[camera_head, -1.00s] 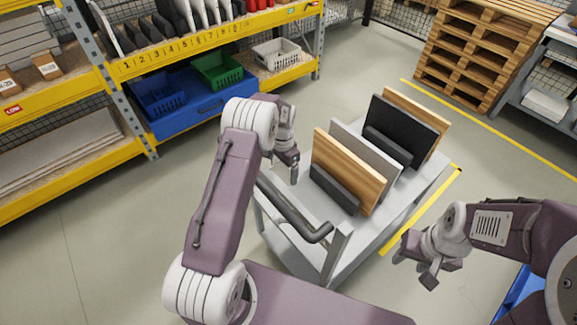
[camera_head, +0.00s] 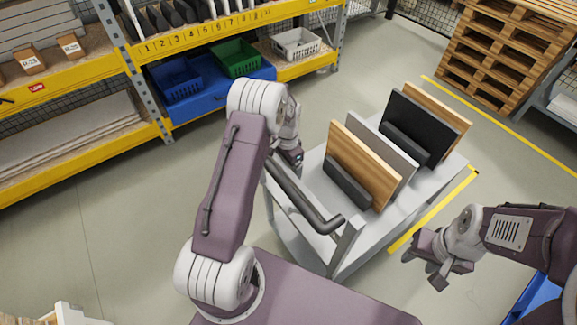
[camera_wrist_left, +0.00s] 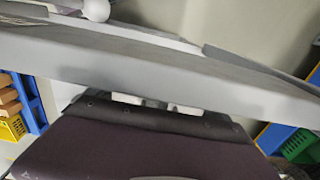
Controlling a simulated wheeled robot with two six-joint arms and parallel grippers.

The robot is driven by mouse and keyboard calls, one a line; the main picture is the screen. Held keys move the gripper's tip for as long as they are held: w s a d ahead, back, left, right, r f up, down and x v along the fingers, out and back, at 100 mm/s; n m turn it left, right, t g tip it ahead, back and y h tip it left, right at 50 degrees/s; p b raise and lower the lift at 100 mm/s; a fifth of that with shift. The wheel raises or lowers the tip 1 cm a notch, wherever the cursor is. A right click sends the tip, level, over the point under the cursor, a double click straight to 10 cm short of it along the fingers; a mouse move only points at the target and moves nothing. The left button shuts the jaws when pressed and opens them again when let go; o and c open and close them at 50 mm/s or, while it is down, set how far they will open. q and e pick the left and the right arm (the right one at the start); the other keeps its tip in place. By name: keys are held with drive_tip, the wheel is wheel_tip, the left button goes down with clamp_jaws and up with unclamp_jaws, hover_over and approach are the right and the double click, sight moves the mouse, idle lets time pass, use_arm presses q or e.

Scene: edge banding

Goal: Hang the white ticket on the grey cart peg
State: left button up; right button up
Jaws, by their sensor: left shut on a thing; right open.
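The grey cart (camera_head: 345,238) stands in front of me, with a dark handle bar (camera_head: 305,200) on its near left side. My left gripper (camera_head: 297,160) is above the cart's left edge, behind the handle. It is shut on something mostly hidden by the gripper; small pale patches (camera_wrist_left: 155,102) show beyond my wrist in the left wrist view. I cannot make out the white ticket's shape. A grey bar (camera_wrist_left: 150,75) crosses the left wrist view. I cannot pick out the peg. My right gripper (camera_head: 425,275) is open and empty, right of the cart.
Wooden, grey and black boards (camera_head: 362,165) stand upright on the cart. A yellow shelf (camera_head: 200,55) with blue, green (camera_head: 237,58) and white bins is at the back left. Stacked pallets (camera_head: 490,55) are at the back right. Floor left of the cart is clear.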

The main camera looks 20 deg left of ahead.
idle(0.3)
use_arm(q)
drive_tip(key=o, duration=1)
drive_tip(key=shift+o, duration=0.2)
wheel_tip(320, 180, up, 9)
drive_tip(key=shift+r+p, duration=0.1)
drive_tip(key=shift+p, duration=0.25)
